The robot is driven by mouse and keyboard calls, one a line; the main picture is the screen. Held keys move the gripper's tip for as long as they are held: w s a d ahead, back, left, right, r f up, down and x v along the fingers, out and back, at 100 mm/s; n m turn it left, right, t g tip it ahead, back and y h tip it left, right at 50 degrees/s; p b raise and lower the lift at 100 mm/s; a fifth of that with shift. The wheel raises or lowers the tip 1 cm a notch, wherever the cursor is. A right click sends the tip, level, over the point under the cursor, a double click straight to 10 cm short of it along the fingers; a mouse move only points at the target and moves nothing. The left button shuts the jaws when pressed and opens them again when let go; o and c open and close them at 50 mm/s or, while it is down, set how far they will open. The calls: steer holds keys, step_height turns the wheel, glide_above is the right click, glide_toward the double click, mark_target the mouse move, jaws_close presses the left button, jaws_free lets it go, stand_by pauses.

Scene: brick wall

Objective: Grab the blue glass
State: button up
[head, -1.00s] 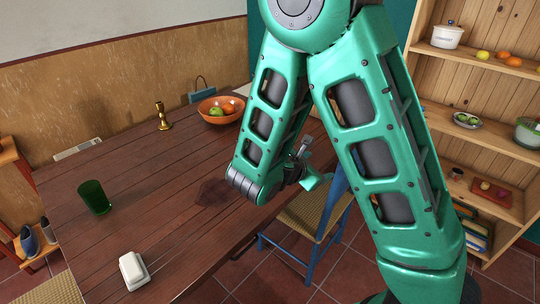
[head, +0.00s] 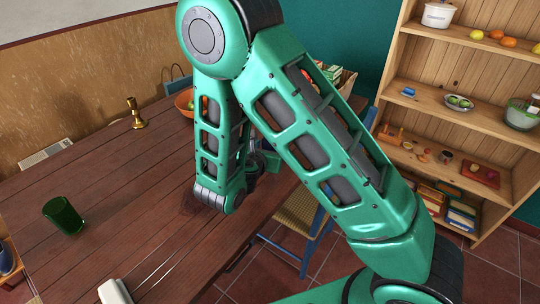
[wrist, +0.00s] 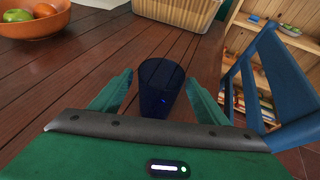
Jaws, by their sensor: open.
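The blue glass (wrist: 160,88) stands upright on the wooden table in the wrist view, dark blue and see-through. My gripper (wrist: 159,82) is open, with one green finger on each side of the glass and a gap showing on both sides. The glass's lower part is hidden behind the gripper's body. In the head view my gripper (head: 264,160) is partly hidden by my arm, low over the table's right side, and I cannot make out the blue glass there.
A green glass (head: 64,216) and a white dish (head: 115,292) stand on the table (head: 130,195). An orange fruit bowl (wrist: 35,20) and a wicker basket (wrist: 178,11) lie beyond the gripper. A blue chair (wrist: 275,85) is close on the right.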

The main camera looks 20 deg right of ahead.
mark_target(273, 145)
steer(key=shift+x, duration=2.65)
steer(key=c, duration=1.2)
